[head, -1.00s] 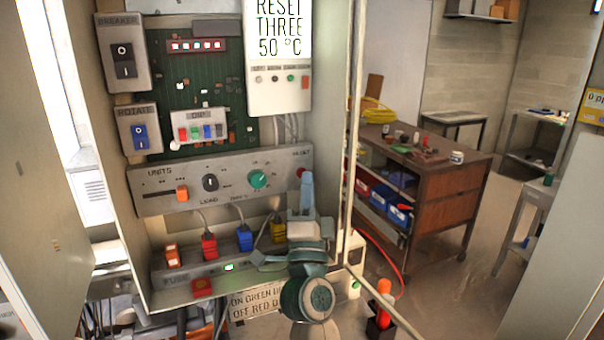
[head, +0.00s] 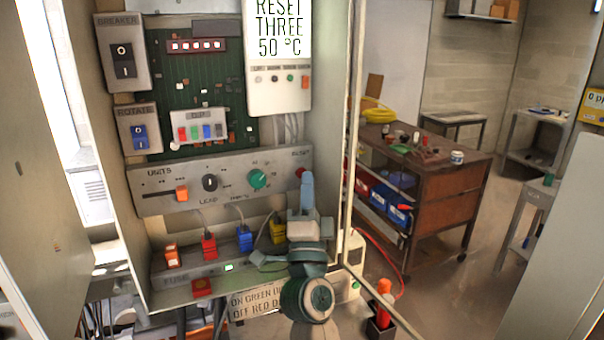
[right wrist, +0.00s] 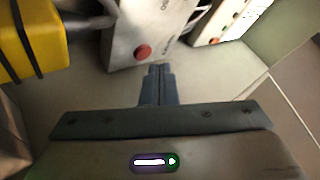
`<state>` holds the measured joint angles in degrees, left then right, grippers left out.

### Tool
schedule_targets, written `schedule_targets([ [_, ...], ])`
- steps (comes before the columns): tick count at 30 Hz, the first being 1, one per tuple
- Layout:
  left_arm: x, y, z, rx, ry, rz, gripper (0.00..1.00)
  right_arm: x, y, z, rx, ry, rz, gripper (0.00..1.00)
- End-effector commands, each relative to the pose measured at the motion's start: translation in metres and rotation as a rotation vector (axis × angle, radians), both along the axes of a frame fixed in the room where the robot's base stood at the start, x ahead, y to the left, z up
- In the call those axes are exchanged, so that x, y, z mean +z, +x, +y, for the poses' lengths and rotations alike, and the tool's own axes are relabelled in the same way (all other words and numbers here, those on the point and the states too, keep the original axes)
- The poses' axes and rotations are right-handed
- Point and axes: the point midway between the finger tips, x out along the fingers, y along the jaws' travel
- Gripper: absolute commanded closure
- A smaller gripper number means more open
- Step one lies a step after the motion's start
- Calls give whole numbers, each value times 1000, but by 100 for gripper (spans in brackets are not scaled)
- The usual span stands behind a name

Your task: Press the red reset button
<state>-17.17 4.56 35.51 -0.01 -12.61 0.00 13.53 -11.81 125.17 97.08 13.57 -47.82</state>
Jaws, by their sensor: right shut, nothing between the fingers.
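The red reset button (head: 300,173) sits at the right end of the grey control panel (head: 225,177), under the word RESET. In the right wrist view the button (right wrist: 143,51) is a round red disc on the panel's face, just up and left of my fingertips. My right gripper (head: 307,178) is shut and empty, with its blue-grey fingers pointing up at the panel's right end. In the head view the fingertips overlap the button's lower right edge. The right wrist view shows the closed fingers (right wrist: 160,72) a little apart from the button. My left gripper is not in view.
Yellow (head: 278,230), blue and red plugs with cables stand below the panel. The green dial (head: 258,179) is left of the button. The cabinet's right wall (head: 333,120) stands close beside my right gripper. A wooden workbench (head: 440,190) is farther back on the right.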

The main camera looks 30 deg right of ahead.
Motion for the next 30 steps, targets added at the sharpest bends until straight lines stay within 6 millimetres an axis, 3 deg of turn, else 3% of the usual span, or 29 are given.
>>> schedule_targets([
  [30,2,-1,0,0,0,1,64,0,12,-1,-1,-1,0,100],
])
